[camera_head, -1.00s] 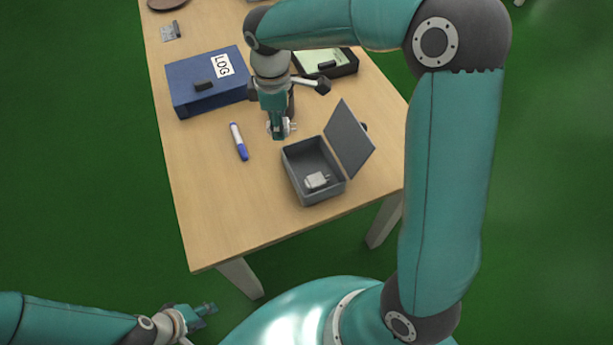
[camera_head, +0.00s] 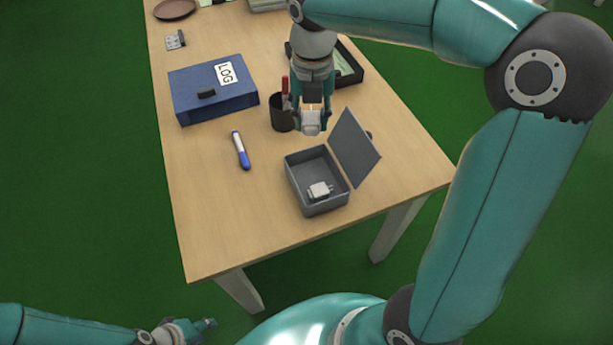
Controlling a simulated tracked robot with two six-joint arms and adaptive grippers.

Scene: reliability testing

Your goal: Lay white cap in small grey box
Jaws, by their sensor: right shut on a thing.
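The small grey box (camera_head: 336,205) stands on the table with its lid (camera_head: 354,150) raised at the right. A small white block-like piece (camera_head: 319,191) lies inside, near the front. My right gripper (camera_head: 312,122) is shut on another small white piece (camera_head: 311,126), held behind the box, near the lid's top left edge. The fingers hide part of the held piece. I cannot tell for sure which white piece is the white cap. My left gripper (camera_head: 205,328) is low at the bottom left, off the table; its opening is too small to tell.
A dark pen cup (camera_head: 281,114) stands just left of my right gripper. A blue LOG box (camera_head: 212,96) and a blue-white marker (camera_head: 240,149) lie left. A black tray (camera_head: 351,73) is behind the gripper. The table's front left is clear.

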